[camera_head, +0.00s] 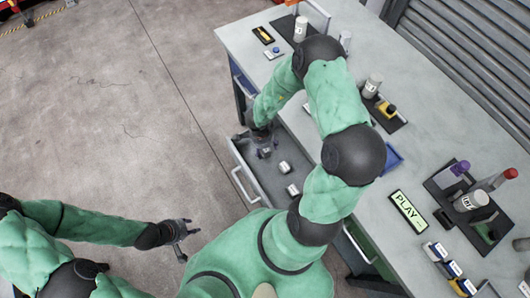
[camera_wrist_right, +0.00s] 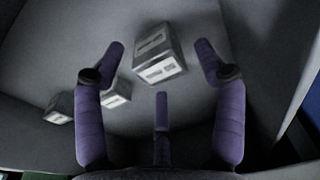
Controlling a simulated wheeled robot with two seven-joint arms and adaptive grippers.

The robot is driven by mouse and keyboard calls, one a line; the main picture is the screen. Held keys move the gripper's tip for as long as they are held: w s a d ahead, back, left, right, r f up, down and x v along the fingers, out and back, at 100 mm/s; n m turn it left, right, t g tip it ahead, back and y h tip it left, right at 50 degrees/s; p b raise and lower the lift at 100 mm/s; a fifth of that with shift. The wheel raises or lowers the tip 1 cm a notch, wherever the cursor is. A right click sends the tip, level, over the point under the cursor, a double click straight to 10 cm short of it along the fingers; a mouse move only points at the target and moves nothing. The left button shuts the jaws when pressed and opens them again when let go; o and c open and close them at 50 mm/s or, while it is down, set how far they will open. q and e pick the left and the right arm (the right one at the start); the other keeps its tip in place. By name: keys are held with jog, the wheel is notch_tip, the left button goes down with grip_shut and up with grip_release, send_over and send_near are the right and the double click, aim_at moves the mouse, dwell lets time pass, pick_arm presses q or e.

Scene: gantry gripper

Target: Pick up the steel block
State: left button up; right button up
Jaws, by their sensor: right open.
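Three small light-grey metallic blocks lie in an open drawer: one near my gripper (camera_head: 265,152), a middle one (camera_head: 284,168) and one nearer my body (camera_head: 292,190). Which is the steel block I cannot tell; their labels are unreadable. My right gripper (camera_head: 262,141) is open and reaches into the drawer. In the right wrist view, its purple fingers (camera_wrist_right: 160,66) are spread, with one block (camera_wrist_right: 158,54) just beyond, between the tips. Two others (camera_wrist_right: 115,93) (camera_wrist_right: 61,106) lie to the left. My left gripper (camera_head: 183,238) is open and empty over the floor.
The grey drawer (camera_head: 248,166) is pulled out from the workbench (camera_head: 255,37), its walls close around the right gripper. The bench top holds bottles, black trays and a "PLAY" sign (camera_head: 408,212). Open floor (camera_head: 120,110) lies to the left.

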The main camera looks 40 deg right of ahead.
jog(key=shift+d+f, duration=0.1)
jog(key=shift+f, duration=0.75)
grip_shut()
jog(key=shift+r, duration=0.15)
